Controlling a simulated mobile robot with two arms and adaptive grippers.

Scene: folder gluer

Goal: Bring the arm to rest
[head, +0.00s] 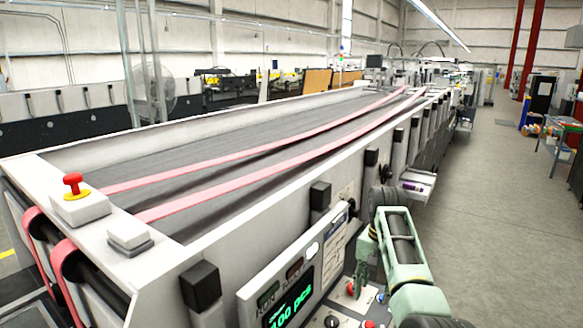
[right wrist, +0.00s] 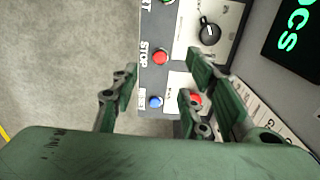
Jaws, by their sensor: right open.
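My right arm (head: 403,240), pale green with dark joints, reaches in at the lower right of the head view beside the machine's control panel. My right gripper (head: 360,272) hangs over the panel's buttons, partly hidden by the arm. In the right wrist view the gripper (right wrist: 160,80) is open, with its dark green fingers apart and nothing between them but the panel edge and its buttons. I cannot tell whether a finger touches the panel. My left gripper is not in view.
The folder gluer (head: 240,240) with pink belts fills the left and middle. Its panel has a red STOP button (right wrist: 160,58), a blue button (right wrist: 155,102), a black knob (right wrist: 209,32) and a green display (head: 290,303). Grey floor (head: 490,230) is free to the right; a table (head: 560,125) stands beyond.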

